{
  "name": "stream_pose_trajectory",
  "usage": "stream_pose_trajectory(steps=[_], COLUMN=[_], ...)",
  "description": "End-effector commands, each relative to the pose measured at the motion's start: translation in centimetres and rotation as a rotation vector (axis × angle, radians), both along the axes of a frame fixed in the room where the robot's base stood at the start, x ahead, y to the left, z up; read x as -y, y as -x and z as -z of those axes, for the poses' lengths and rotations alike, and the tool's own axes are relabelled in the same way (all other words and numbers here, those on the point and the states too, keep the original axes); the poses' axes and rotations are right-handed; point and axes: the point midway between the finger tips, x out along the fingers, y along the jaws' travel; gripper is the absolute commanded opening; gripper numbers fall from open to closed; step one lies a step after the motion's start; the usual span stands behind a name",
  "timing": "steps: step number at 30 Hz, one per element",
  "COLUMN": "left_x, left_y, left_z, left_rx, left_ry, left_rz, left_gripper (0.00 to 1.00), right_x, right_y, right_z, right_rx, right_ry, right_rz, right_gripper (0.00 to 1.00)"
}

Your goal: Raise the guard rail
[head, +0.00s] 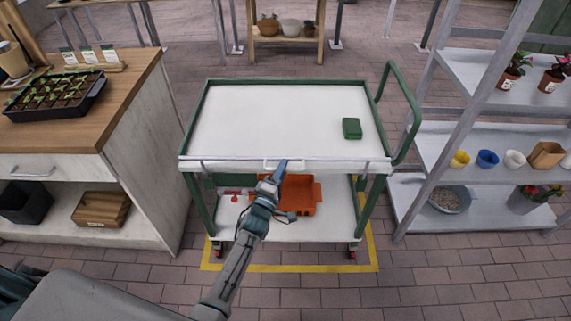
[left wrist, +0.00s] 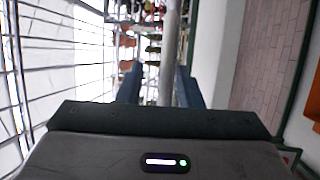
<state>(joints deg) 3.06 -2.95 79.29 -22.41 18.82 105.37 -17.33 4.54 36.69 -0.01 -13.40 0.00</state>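A green-framed cart with a white top (head: 270,115) stands in front of me. The guard rail (head: 220,159) is a thin grey bar along the cart's near edge, about level with the top, with a pale handle loop (head: 297,165) near its middle. My left gripper (head: 281,168) is at the left part of that loop. In the left wrist view the left gripper's fingers (left wrist: 158,88) are apart, with a pale bar (left wrist: 170,45) running between them and gaps visible beside it. Contact is not clear. My right gripper is not in view.
A green box (head: 352,128) lies on the cart top at right. An orange bin (head: 304,197) sits on the lower shelf. A wooden-topped bench (head: 120,95) stands left, and a grey shelf rack (head: 440,140) with pots stands right. Yellow floor tape (head: 300,268) surrounds the cart.

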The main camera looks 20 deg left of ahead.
Motion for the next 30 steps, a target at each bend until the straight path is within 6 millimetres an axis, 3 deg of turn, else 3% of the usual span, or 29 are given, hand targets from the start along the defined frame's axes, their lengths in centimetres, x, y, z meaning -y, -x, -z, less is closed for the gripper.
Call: stream_pose_trajectory(steps=[6,12,30], left_x=[-0.6,-0.9,-0.9], left_y=[4.4,6.8,7.3], left_z=[1.1,1.4,1.5], left_rx=[-0.004,-0.003,-0.003], left_ry=[-0.001,-0.001,-0.001], left_rz=[0.0,0.0,0.0], left_gripper=[0.33,0.33,0.33], right_x=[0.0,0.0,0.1], right_y=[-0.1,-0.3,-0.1], right_z=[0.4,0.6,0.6], right_rx=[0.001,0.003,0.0], right_ry=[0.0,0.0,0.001], right_rz=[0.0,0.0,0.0], right_gripper=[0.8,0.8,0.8])
